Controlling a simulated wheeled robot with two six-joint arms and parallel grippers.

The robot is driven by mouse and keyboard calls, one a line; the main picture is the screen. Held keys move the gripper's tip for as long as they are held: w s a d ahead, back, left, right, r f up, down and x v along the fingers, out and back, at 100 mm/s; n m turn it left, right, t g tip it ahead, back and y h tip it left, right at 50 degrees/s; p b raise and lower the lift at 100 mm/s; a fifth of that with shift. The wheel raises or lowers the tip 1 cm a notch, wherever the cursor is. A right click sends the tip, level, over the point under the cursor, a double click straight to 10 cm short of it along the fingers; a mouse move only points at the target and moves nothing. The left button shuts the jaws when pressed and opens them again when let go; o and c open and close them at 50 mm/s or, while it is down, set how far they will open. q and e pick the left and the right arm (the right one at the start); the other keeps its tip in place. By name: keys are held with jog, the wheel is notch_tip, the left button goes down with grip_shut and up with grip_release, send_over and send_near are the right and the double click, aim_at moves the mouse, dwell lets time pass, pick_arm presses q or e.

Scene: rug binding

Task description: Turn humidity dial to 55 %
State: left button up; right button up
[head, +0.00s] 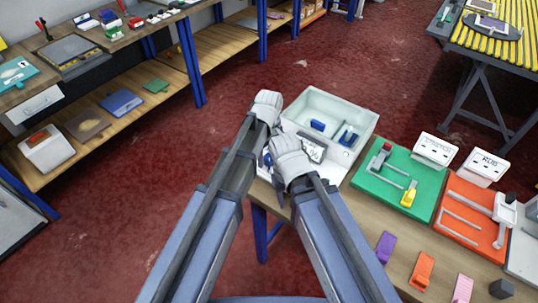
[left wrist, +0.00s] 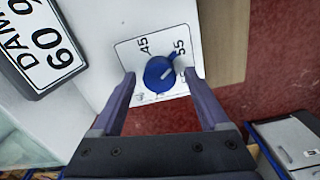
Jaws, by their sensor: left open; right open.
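The humidity dial (left wrist: 158,76) is a round blue knob on a white plate with 45 and 55 printed beside it. My left gripper (left wrist: 160,82) is open, with one finger on each side of the dial; contact cannot be told. In the head view my left gripper (head: 268,106) is at the white box's left end. My right gripper (head: 290,158) is lower, in front of the box; its fingers are mostly hidden. A display (left wrist: 52,43) reads DAMP 60, its end cut off.
The white box (head: 350,112) holds blue pieces. A green board (head: 378,190) and an orange board (head: 462,225) with metal fittings lie to its right. Purple, orange and pink pieces lie along the bench's front.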

aim_at(269, 156)
pick_arm(q)
jog(key=shift+r, duration=0.15)
pick_arm(e)
jog(key=shift+r, duration=0.15)
pick_arm(q)
notch_tip(269, 156, up, 8)
jog(key=p, duration=0.8)
jog(key=shift+f, duration=0.2)
pick_arm(e)
notch_tip(269, 156, up, 8)
jog(key=shift+f, duration=0.25)
pick_arm(q)
jog(key=s+a+m, duration=0.4)
jog(key=s+a, duration=0.1)
jog(key=a, duration=0.3)
jog(key=s+a+m, duration=0.4)
jog(key=s+a, duration=0.2)
jog(key=a, duration=0.3)
jog(key=s+d+m+y, duration=0.1)
jog(key=s+d+m, duration=0.3)
jog(key=d, duration=0.7)
jog(key=shift+s+m, duration=0.3)
jog(key=shift+s, duration=0.45)
